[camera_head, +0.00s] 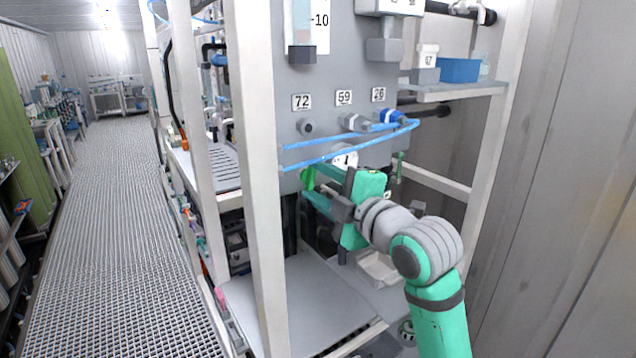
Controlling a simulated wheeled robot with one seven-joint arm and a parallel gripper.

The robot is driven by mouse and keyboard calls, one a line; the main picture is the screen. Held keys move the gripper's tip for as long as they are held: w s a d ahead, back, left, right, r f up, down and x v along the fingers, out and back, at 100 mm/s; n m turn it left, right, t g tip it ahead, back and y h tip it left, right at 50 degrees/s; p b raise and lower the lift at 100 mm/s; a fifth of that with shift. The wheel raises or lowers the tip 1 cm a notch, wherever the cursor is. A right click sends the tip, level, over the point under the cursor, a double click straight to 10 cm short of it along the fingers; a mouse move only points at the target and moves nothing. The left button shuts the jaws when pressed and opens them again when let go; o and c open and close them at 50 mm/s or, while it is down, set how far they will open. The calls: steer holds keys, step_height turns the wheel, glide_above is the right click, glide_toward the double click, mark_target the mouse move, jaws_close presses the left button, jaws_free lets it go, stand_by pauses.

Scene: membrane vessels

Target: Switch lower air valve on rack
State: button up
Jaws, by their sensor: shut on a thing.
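The grey rack panel (330,80) carries the labels 72, 59 and 26, with fittings and blue air hoses (350,157) below them. A bright green valve handle (308,177) shows at the panel's lower left edge, just under the hoses. My gripper (311,189) reaches to it from the right, and its fingers are shut on this handle. The gripper body and wrist hide the lower part of the panel and the valve's body. Another small green handle (399,166) shows further right, apart from my fingers.
A white rack post (262,180) stands just left of my gripper. A blue bin (459,70) and a white-lidded jar (427,55) sit on the upper right shelf. A grey lower shelf (300,305) lies below. The grated walkway (110,230) at left is clear.

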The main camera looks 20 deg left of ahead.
steer(key=shift+n, duration=0.3)
stand_by(0.4)
steer(key=o, duration=1.1)
steer(key=shift+c, duration=0.2)
steer(key=shift+d, duration=0.1)
steer(key=v, duration=1)
steer(key=shift+s+d, duration=0.25)
steer(key=shift+d, duration=0.05)
steer(key=shift+f, duration=0.1)
